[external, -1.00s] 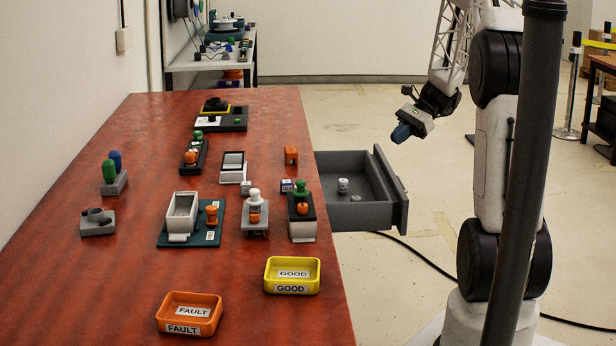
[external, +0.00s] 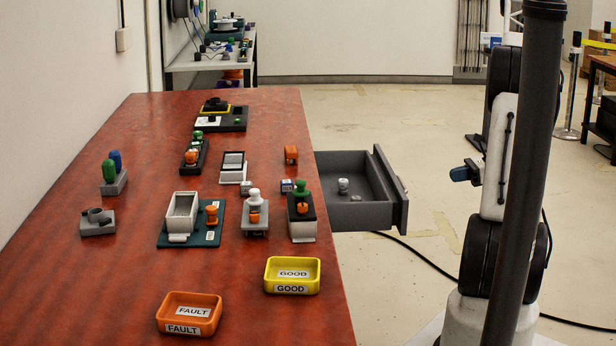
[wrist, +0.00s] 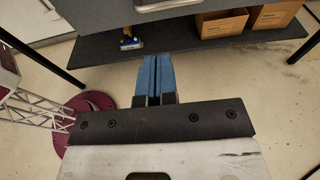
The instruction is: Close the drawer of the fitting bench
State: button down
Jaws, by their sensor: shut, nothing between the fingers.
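The grey drawer (external: 345,219) of the fitting bench (external: 120,290) stands pulled out from the bench's right side in the external view. A small light-coloured piece (external: 343,186) and a flat round one sit inside it. My gripper (external: 460,174) is to the right of the drawer front (external: 391,190), apart from it, with its blue fingers pointing left towards it. In the wrist view the two blue fingers (wrist: 155,80) are together and empty. A grey front with a light handle (wrist: 165,4) shows at the top edge of the wrist view, cut off.
The bench top carries a yellow GOOD tray (external: 292,288), an orange FAULT tray (external: 180,328) and several fixtures. A dark cable (external: 420,258) lies on the floor. In the wrist view, cardboard boxes (wrist: 222,24) sit on a dark low shelf (wrist: 100,50). Floor between gripper and drawer is clear.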

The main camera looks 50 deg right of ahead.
dwell(0.4)
send_near(387, 176)
jog(key=shift+w+a+f, duration=0.15)
jog(key=shift+a+f, duration=0.05)
jog(key=shift+f, duration=0.6)
jog(key=shift+w+a+f, duration=0.15)
jog(key=shift+a+f, duration=0.1)
jog(key=shift+f, duration=0.55)
jog(key=shift+w+a+f, duration=0.1)
jog(key=shift+a+f, duration=0.1)
jog(key=shift+f, duration=0.65)
jog(key=r+x, duration=0.1)
jog(key=x, duration=0.7)
jog(key=r+x, duration=0.2)
jog(key=x, duration=0.6)
jog(key=r+x, duration=0.1)
jog(key=x, duration=0.7)
jog(key=shift+w+a+r, duration=0.3)
jog(key=shift+w+a, duration=0.1)
jog(key=shift+w, duration=0.05)
jog(key=shift+d, duration=0.1)
jog(key=v, duration=1.4)
jog(key=shift+s+d, duration=0.15)
jog(key=shift+s, duration=0.15)
